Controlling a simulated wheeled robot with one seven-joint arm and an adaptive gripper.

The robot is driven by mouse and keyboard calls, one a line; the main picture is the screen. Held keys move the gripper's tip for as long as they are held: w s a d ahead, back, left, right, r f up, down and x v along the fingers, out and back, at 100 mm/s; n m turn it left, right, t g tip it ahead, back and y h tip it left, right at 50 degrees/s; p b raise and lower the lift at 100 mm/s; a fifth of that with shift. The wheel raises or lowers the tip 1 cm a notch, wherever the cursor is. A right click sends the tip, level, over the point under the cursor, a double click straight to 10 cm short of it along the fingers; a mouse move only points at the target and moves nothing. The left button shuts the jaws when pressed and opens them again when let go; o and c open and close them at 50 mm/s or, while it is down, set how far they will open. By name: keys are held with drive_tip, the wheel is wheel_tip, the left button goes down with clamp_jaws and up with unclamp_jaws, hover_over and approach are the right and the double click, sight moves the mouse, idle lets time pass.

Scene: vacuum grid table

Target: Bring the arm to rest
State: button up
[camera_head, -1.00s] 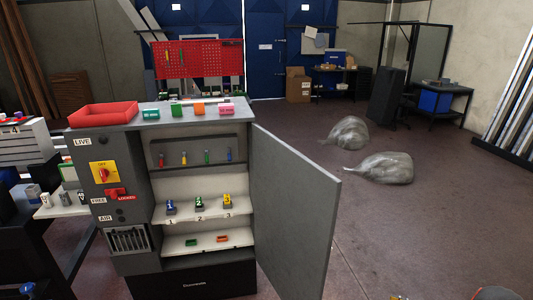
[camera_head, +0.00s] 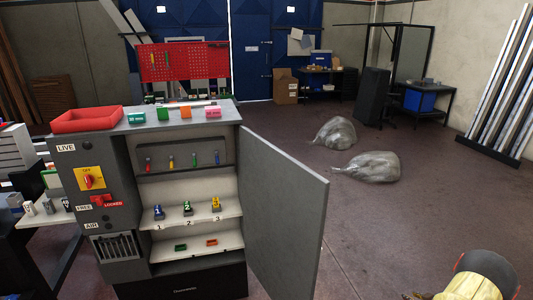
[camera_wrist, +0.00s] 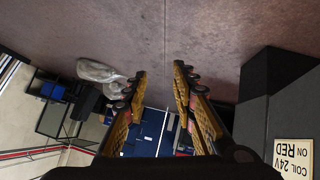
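My gripper (camera_wrist: 160,72) shows in the wrist view with its two yellow-padded fingers apart. Nothing is between them; floor and the distant blue doors show through the gap. The wrist view is turned upside down. At the lower right of the head view, a pale yellow and dark rounded part of my arm (camera_head: 480,284) shows, well right of the cabinet. My fingertips do not clearly show in the head view.
A grey cabinet (camera_head: 66,180) stands at left, its door (camera_head: 285,215) swung open toward the right. A red tray (camera_head: 88,121) and several small coloured blocks are on top. Two plastic bags (camera_head: 335,132) (camera_head: 368,166) lie on the floor. Floor at right is mostly clear.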

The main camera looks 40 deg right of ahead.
drive_tip(key=w+a+r+m+g, duration=0.1)
drive_tip(key=a+r+m+g, duration=0.15)
drive_tip(key=r, duration=0.35)
drive_tip(key=w+a+r+m+g, duration=0.1)
drive_tip(key=w+a+r+g, duration=0.1)
drive_tip(key=r+g, duration=0.35)
drive_tip(key=w+a+r+y, duration=0.1)
drive_tip(key=w+a+r, duration=0.2)
drive_tip(key=a+r, duration=0.45)
drive_tip(key=w+a+r+y, duration=0.1)
drive_tip(key=w+a+r, duration=0.35)
drive_tip(key=a, duration=0.55)
drive_tip(key=w+a+r+n+t+y, duration=0.1)
drive_tip(key=a+r, duration=0.6)
drive_tip(key=a, duration=0.9)
drive_tip(key=w+a+r+n+t+y, duration=0.1)
drive_tip(key=a+r, duration=0.6)
drive_tip(key=a, duration=1)
drive_tip(key=w+a+r+n+t+y+p, duration=0.1)
drive_tip(key=a+r, duration=0.7)
drive_tip(key=a, duration=0.9)
drive_tip(key=w+n+t+y, duration=0.1)
drive_tip(key=w+n+t, duration=0.1)
drive_tip(key=n+t, duration=0.1)
drive_tip(key=shift+n, duration=0.55)
